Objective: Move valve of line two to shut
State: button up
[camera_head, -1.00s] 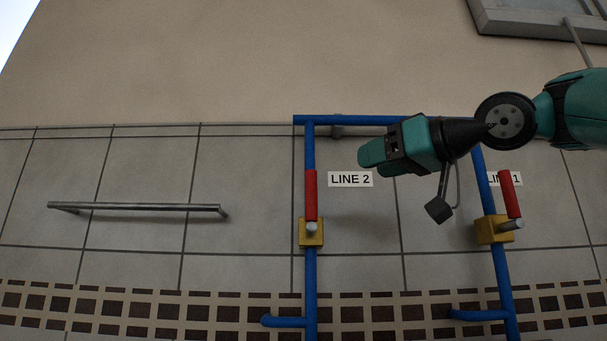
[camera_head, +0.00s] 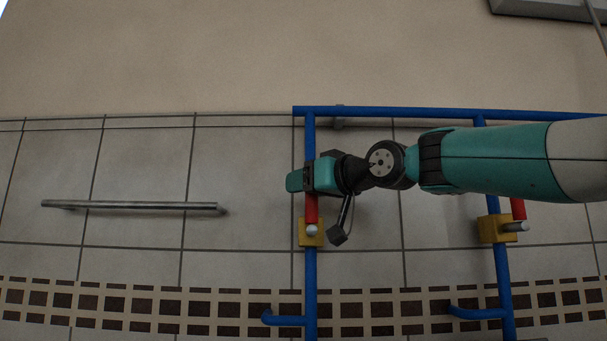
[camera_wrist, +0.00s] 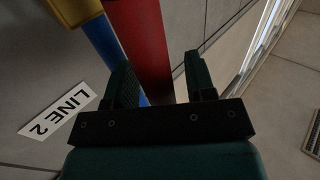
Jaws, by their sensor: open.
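The red handle (camera_head: 311,208) of the line two valve stands upright above its yellow valve body (camera_head: 304,232), along the blue pipe (camera_head: 311,265). My gripper (camera_head: 294,181) is at the handle's upper part and hides it in the head view. In the wrist view my gripper (camera_wrist: 160,76) is open. The red handle (camera_wrist: 147,40) shows between its two fingers, nearer the left one; I cannot tell whether they touch. The LINE 2 label (camera_wrist: 57,113) lies left of the fingers, and is hidden by my arm in the head view.
The other valve, with its yellow body (camera_head: 492,229) and red handle (camera_head: 518,208), is on the right pipe, below my arm. A blue pipe (camera_head: 400,112) runs across above. A grey bar (camera_head: 130,205) is on the wall at left, with free wall between.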

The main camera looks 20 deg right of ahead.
jog(key=shift+w+a, duration=0.15)
jog(key=shift+w, duration=0.1)
grip_shut()
